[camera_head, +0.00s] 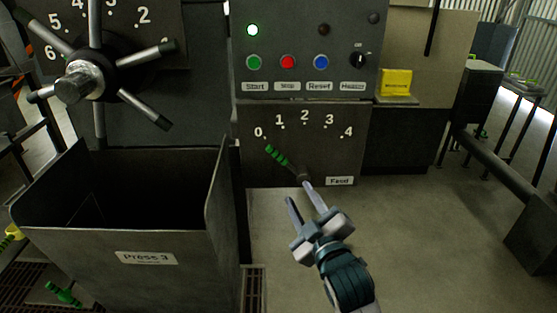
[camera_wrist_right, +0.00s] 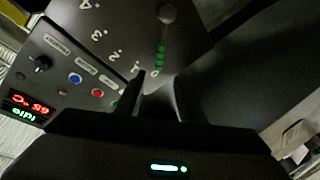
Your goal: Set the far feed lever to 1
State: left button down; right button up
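The feed panel (camera_head: 330,150) has a scale from 0 to 4 and a "Feed" label. Its feed lever (camera_head: 278,156) has a green ribbed handle that points up-left, at about the 0 mark. The lever also shows in the right wrist view (camera_wrist_right: 161,58), its handle end by the 0. My right gripper (camera_head: 300,195) is open and empty, below and in front of the lever's pivot in the head view. In the wrist view its fingers (camera_wrist_right: 159,88) point toward the handle's end; whether they touch it cannot be told. My left gripper is not in view.
Above the scale is a button panel (camera_head: 305,75) with green, red and blue buttons and a heater knob. A bin marked Press 3 (camera_head: 145,257) stands at the left, below a spoked handwheel (camera_head: 95,75). Another green handle (camera_head: 63,293) shows at the lower left.

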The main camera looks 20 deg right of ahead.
aim_at(279, 158)
jog(key=shift+w, duration=0.1)
